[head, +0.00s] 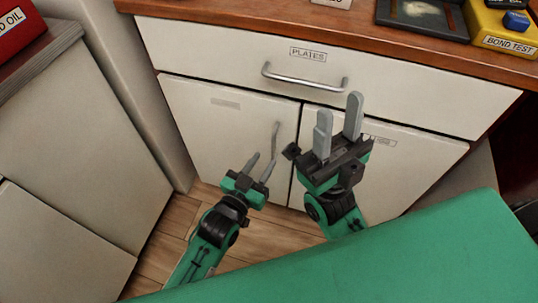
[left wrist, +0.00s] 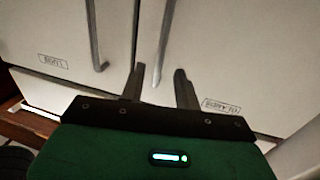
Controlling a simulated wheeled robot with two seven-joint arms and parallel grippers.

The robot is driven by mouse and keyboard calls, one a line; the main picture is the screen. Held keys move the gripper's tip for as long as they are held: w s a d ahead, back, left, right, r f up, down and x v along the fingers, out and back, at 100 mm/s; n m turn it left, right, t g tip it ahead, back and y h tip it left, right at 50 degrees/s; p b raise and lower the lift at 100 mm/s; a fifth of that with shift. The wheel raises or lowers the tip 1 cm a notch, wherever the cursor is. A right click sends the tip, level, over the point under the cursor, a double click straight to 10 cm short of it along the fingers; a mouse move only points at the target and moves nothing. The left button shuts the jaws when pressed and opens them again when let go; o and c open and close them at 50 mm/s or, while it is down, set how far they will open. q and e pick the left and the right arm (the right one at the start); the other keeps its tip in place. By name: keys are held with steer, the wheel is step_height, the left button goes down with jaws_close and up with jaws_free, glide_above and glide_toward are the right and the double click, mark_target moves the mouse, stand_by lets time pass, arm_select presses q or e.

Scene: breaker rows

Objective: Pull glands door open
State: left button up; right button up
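Two pale cabinet doors show shut below a drawer, a left door (head: 215,135) and a right door (head: 400,170). Their labels are too small or too covered to read surely. The left door has an upright metal handle (head: 275,138). My left gripper (head: 262,160) is open near its lower end. In the left wrist view that handle's end (left wrist: 158,78) shows between the open fingers (left wrist: 159,86), not gripped. The other door's handle (left wrist: 95,40) is to the left there. My right gripper (head: 339,115) is open and empty in front of the right door, hiding its handle.
The drawer (head: 200,50) marked PLATES has a horizontal handle (head: 305,82). A wooden worktop (head: 260,22) above holds a dark tray (head: 420,18) and a yellow BOND TEST box (head: 500,38). Another cabinet (head: 70,140) stands at left. Wooden floor (head: 255,238) shows below.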

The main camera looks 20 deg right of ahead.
arm_select(q)
steer(key=shift+b+x, duration=0.4)
steer(key=shift+x, duration=1.75)
steer(key=shift+c, duration=0.4)
jaws_close()
